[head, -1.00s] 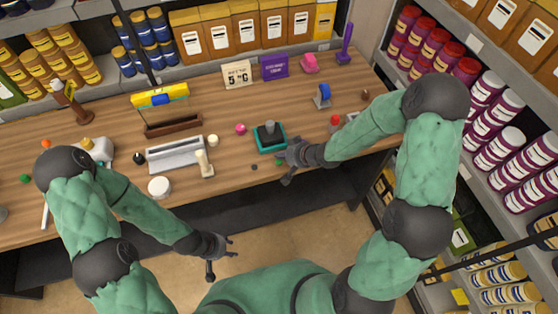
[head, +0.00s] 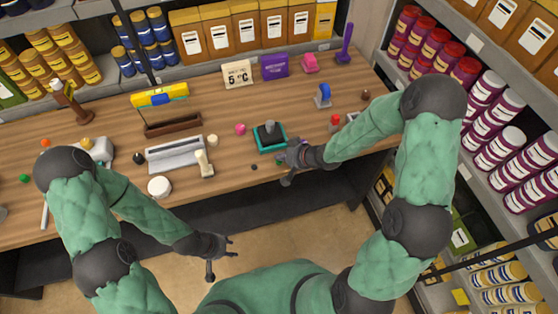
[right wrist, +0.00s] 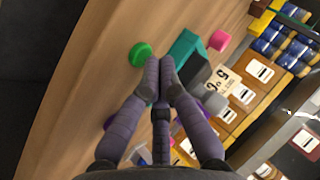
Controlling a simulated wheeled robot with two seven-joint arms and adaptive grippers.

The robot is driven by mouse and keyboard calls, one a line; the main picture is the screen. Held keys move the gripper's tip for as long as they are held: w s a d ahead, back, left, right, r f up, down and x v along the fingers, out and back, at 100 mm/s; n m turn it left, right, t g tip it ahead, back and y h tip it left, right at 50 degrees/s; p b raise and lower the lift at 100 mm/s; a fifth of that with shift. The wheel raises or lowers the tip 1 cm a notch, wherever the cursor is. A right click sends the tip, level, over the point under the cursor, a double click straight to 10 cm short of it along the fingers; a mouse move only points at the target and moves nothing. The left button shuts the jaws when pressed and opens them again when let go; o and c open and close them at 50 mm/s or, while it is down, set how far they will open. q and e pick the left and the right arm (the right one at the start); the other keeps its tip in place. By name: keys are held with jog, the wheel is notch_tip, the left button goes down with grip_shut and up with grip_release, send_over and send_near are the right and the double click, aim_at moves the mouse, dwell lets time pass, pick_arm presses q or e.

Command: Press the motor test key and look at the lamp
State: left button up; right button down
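I cannot make out which part is the motor test key. A round green button (right wrist: 141,54) lies on the wood just beyond my right fingertips in the right wrist view. My right gripper (head: 281,170) is at the bench's front edge, beside a teal tray (head: 263,148) with a dark block and upright stem (head: 269,128). Its fingers look spread and empty in the head view; they overlap in the right wrist view. A red dome (head: 336,120) sits by my right forearm; I cannot tell whether it is the lamp. My left gripper (head: 222,258) is open and empty, off the bench front.
The wooden bench (head: 210,100) also holds a grey slotted block (head: 174,152), a white round lid (head: 159,186), a pink knob (head: 240,129) and a blue-handled clamp (head: 323,95). Stocked shelves line the back and right.

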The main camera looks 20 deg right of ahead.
aim_at(281, 162)
jog(key=shift+f, duration=0.3)
dwell(0.7)
jog(key=shift+r, duration=0.1)
jog(key=shift+r+p, duration=0.65)
jog(key=shift+p, duration=0.1)
jog(key=shift+r, duration=0.1)
notch_tip(281, 162, up, 5)
jog(key=p, duration=0.5)
dwell(0.4)
dwell(0.6)
